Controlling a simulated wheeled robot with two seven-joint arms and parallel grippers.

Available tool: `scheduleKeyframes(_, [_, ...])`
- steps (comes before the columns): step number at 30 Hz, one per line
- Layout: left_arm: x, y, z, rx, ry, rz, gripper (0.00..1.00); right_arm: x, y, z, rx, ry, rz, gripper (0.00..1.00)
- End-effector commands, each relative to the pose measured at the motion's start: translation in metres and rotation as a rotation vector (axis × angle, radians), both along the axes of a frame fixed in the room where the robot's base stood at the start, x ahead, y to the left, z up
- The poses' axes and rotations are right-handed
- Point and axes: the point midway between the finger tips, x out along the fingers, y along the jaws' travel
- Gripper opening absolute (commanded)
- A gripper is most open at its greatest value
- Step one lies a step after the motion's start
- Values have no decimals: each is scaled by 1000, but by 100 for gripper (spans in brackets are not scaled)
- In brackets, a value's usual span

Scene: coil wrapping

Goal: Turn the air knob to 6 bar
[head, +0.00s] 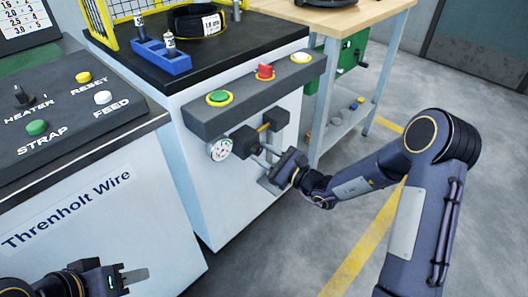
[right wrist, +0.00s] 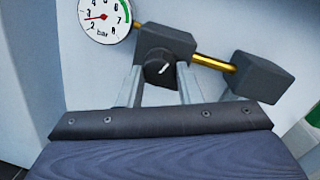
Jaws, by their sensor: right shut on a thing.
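The air knob (right wrist: 158,70) is a small black knob with a white mark pointing up and to the right, on the front of a dark regulator block (right wrist: 168,42). My right gripper (right wrist: 159,82) has its two grey fingers on either side of the knob and is shut on it. In the head view the right gripper (head: 262,160) reaches the regulator from the right. The round white gauge (right wrist: 104,16) has a red needle pointing left, near 3 bar; its top is cut off. It also shows in the head view (head: 220,149). My left gripper (head: 125,276) is at the lower left, away from the knob.
A brass pipe (right wrist: 213,62) joins the regulator block to a second dark block (right wrist: 262,77). Above is a grey button bar (head: 240,101) with green, red and white buttons. A console (head: 65,125) stands left. Open floor (head: 270,245) lies below right.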

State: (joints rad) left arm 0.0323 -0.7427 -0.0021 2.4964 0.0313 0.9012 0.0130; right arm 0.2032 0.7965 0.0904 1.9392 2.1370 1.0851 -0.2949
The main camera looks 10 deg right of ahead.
Motion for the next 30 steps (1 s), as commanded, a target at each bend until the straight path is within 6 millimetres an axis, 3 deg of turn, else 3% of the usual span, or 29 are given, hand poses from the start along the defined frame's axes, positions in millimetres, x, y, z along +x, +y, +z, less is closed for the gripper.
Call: scheduleKeyframes(30, [0, 0, 89, 0, 0, 0, 36, -3, 2, 2, 765, 601, -1, 9])
